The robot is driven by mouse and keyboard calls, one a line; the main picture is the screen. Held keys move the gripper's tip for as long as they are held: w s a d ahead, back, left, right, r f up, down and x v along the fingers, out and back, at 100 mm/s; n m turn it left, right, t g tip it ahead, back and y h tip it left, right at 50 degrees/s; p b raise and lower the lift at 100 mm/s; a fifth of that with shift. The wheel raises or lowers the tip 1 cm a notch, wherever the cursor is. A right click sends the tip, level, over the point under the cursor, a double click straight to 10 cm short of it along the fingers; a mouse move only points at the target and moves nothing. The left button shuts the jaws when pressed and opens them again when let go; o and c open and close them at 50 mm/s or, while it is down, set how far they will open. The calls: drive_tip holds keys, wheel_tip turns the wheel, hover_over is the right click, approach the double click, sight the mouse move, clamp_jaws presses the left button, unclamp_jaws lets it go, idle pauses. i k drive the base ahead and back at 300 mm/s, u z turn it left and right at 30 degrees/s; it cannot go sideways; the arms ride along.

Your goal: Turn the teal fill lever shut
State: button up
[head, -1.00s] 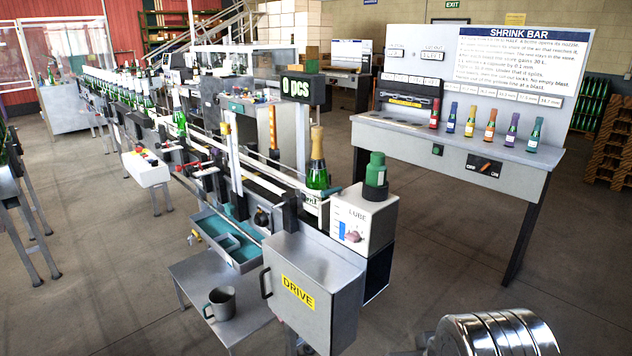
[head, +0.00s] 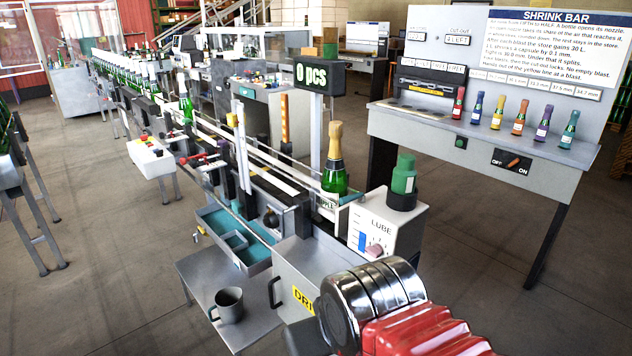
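A small teal lever (head: 351,197) shows at the top left of the white LUBE box (head: 392,226), just right of the foil-topped green bottle (head: 335,170). It is small, and I cannot tell whether its valve is open or shut. A green canister (head: 403,176) stands in a dark base on top of the box. The box front has a blue level gauge (head: 362,241) and a pinkish knob (head: 374,250). My silver and red arm rises at the bottom, in front of the DRIVE cabinet. My gripper's fingers are not in view.
The DRIVE cabinet (head: 290,268) stands below the LUBE box, partly hidden by my arm. A grey mug (head: 229,305) sits on a low table beside a teal tray (head: 254,255). The SHRINK BAR bench (head: 440,128) stands right, with open floor between.

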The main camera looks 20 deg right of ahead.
sight(359, 196)
drive_tip(key=u, duration=0.15)
drive_tip(key=i, duration=0.95)
drive_tip(key=z, duration=0.2)
